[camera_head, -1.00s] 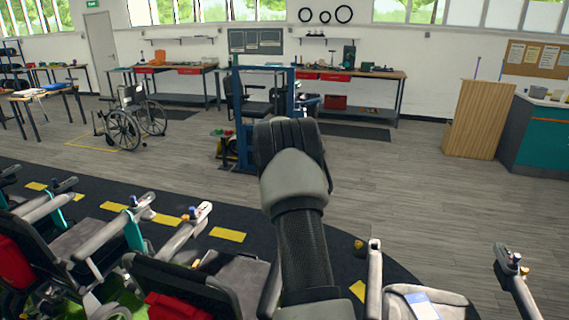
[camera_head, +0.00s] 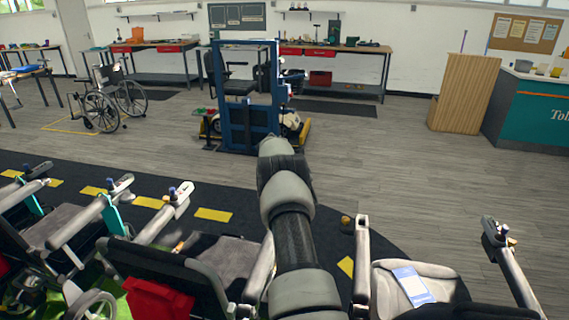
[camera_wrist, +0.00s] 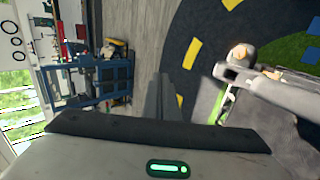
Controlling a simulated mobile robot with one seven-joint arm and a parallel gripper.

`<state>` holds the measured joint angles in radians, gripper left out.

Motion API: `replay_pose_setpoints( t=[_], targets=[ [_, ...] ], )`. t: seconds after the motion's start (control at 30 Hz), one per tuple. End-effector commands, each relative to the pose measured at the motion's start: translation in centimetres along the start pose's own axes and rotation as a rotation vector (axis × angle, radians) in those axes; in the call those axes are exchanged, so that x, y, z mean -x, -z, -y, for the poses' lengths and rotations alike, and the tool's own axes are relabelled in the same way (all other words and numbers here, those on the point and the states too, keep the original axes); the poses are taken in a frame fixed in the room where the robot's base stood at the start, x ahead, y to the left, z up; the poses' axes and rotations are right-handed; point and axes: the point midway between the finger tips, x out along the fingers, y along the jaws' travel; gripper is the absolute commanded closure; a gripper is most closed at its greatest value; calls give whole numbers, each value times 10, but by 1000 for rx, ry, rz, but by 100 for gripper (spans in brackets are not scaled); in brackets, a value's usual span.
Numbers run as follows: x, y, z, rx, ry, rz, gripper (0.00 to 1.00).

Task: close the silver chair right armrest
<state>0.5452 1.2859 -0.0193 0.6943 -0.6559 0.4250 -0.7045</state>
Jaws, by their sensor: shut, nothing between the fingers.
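The silver chair (camera_head: 415,275) is at the lower right in the head view, with a pale grey seat and a blue-and-white sheet on it. Its right-hand armrest (camera_head: 517,275) slants along the right side with a joystick at the far end. Its other armrest (camera_head: 361,265) is at the left side of the seat. My gripper (camera_wrist: 165,85) shows in the wrist view with its fingers together and nothing in them. In the head view my arm hides it. An armrest (camera_wrist: 275,92) is right of the fingers, apart from them; I cannot tell whose it is.
A dark-seated chair (camera_head: 225,258) is left of my arm, with further chairs beyond it. A blue frame (camera_head: 232,100) stands ahead past open floor. A wooden cabinet (camera_head: 465,92) and teal counter (camera_head: 535,115) are at the right. A wheelchair (camera_head: 103,98) is at the back left.

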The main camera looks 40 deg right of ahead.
Motion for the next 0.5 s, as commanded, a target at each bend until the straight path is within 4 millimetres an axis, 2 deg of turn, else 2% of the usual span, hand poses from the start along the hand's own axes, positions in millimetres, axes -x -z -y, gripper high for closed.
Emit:
replay_pose_setpoints(
  t=[0.3, 0.5],
  targets=[
    [2, 0, -1, 1, 0, 0, 100],
    [19, 3, -1, 4, -1, -1, 100]
  ],
)
